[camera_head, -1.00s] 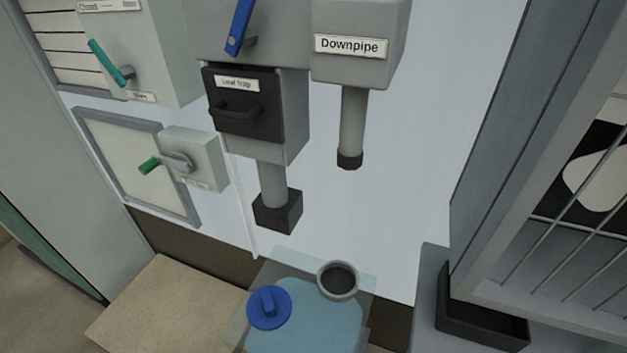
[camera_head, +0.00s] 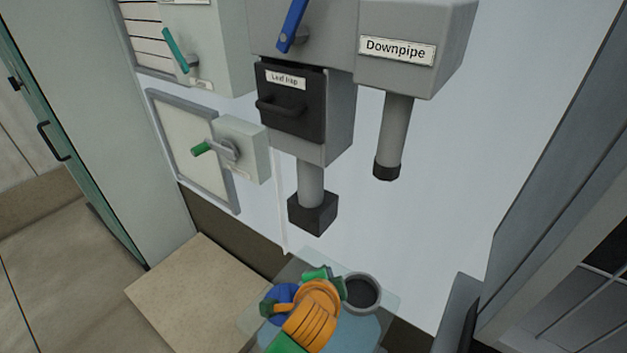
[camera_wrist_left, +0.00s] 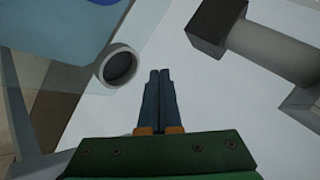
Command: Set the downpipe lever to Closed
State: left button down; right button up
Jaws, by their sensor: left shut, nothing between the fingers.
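The grey box with the Downpipe label (camera_head: 397,50) is at the upper right of the head view, with a dark-tipped pipe (camera_head: 393,135) below it. Its upper part is cut off, and no lever shows on it. A blue lever (camera_head: 292,25), slanting up to the right, is on the grey housing above the black leaf trap drawer (camera_head: 290,103). I cannot tell whether it is the downpipe lever. My left gripper (camera_head: 318,278) is low, over the tank and well below the boxes. Its fingers (camera_wrist_left: 159,75) are shut and empty in the wrist view. My right gripper is not in view.
A teal lever (camera_head: 176,48) and a green-handled valve (camera_head: 220,150) are left of the trap. The blue translucent tank has an open grey inlet (camera_head: 361,291). A beige block (camera_head: 195,285) stands left of it. White wall (camera_head: 440,190) is clear right of the pipes.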

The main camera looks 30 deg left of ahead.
aim_at(300, 19)
pick_arm(q)
jog(key=w+d+r+m+t+y, duration=0.1)
jog(key=w+r+m+t+y, duration=0.25)
jog(key=r, duration=1.05)
jog(key=s+r+m+t+y, duration=0.1)
jog(key=s+r+t+y, duration=0.1)
jog(key=r, duration=1)
jog(key=s+r+m+t+y, duration=0.1)
jog(key=s+r+t+y, duration=0.2)
jog(key=r, duration=0.9)
jog(key=shift+s+d+t+y, duration=0.2)
jog(key=shift+d+t+y, duration=0.25)
jog(key=shift+y, duration=0.1)
jog(key=shift+w+r, duration=0.1)
jog(key=shift+s+a+r+p+x, duration=0.15)
jog(key=shift+s+a+p+x, duration=0.2)
jog(key=shift+p+x, duration=1.25)
jog(key=shift+s+a+r+p+x, duration=0.15)
jog(key=shift+s+a+p+x, duration=0.2)
jog(key=shift+x, duration=2.3)
jog(key=shift+s+a+r+p+x, duration=0.2)
jog(key=shift+a+p+x, duration=0.2)
jog(key=shift+p+x, duration=1.25)
